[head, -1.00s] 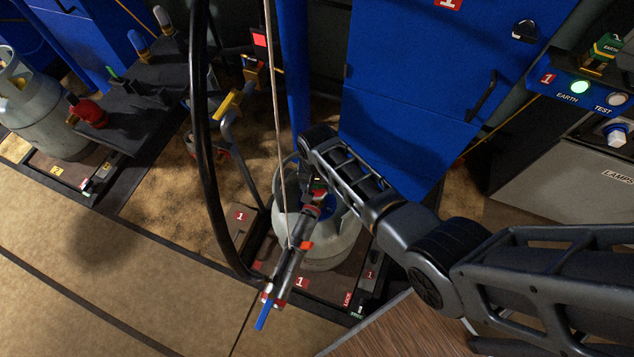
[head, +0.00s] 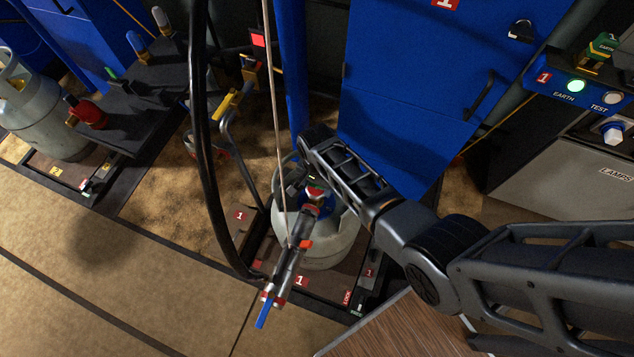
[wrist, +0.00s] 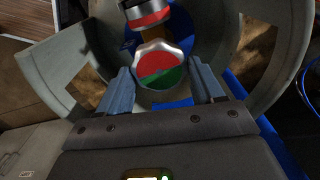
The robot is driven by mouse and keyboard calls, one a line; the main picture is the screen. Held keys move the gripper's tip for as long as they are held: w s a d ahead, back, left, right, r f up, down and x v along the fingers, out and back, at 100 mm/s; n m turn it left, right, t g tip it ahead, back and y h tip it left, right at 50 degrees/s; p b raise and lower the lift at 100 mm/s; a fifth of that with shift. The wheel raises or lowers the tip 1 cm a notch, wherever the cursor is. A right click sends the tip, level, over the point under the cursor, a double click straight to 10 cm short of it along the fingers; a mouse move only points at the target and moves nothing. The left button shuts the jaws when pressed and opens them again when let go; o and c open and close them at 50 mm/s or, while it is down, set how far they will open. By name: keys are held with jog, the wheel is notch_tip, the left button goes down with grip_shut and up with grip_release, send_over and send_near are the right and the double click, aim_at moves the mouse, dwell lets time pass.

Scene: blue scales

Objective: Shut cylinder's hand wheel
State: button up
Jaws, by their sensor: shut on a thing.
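The hand wheel (wrist: 160,68) has a white scalloped rim and a red and green face. In the wrist view it lies between the two blue-grey fingers of my gripper (wrist: 163,82), which is shut on it. It tops the valve of a grey gas cylinder (head: 322,250), whose collar curves around the wheel in the wrist view. In the head view the wheel (head: 316,190) is small and partly hidden by my arm. A dark coupling with red and white bands (wrist: 147,13) sits just beyond the wheel.
A dark torch-like fitting with a blue lever (head: 264,314) runs from the valve towards the front. A black hose (head: 201,130) and a thin cable (head: 274,100) hang close by. A blue cabinet (head: 410,90) stands behind; another grey cylinder (head: 50,115) is far left.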

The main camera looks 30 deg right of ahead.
aim_at(317, 187)
jog(key=o, duration=1)
jog(key=shift+o, duration=0.2)
jog(key=shift+r+p, duration=0.6)
jog(key=shift+r, duration=3.3)
